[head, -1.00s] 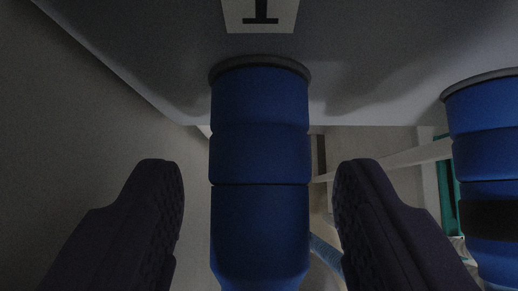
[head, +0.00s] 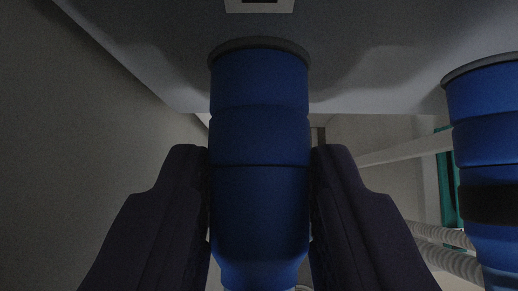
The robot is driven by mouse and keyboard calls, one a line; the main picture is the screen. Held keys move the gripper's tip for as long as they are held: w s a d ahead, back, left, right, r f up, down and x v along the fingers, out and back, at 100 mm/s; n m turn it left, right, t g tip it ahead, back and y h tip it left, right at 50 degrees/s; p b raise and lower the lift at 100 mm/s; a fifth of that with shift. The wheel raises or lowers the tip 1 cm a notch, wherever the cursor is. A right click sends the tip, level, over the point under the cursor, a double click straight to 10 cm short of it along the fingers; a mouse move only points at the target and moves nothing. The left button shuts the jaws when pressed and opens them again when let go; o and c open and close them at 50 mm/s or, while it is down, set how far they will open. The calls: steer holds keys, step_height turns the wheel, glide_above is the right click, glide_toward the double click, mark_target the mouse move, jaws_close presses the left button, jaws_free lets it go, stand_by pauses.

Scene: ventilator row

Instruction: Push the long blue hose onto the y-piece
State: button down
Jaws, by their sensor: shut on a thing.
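A thick blue hose end (head: 260,190) stands upright in the middle of the head view. Its top meets a dark grey ring under a grey housing marked with a label. My gripper (head: 260,185) has a dark finger on each side of this blue piece, and both fingers touch it; it is shut on it. I cannot make out the y-piece in this view.
A second blue connector (head: 490,140) with a black band hangs from the same grey housing (head: 380,80) at the right. Pale ribbed hoses (head: 445,250) run at the lower right. A teal strip (head: 446,190) and a light rail (head: 405,151) are behind. A plain wall is at the left.

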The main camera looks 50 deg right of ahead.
steer(key=shift+a+f, duration=0.1)
steer(key=shift+s+a, duration=0.45)
steer(key=s+a, duration=0.2)
steer(key=a, duration=0.1)
steer(key=shift+s, duration=0.3)
stand_by(0.4)
stand_by(0.4)
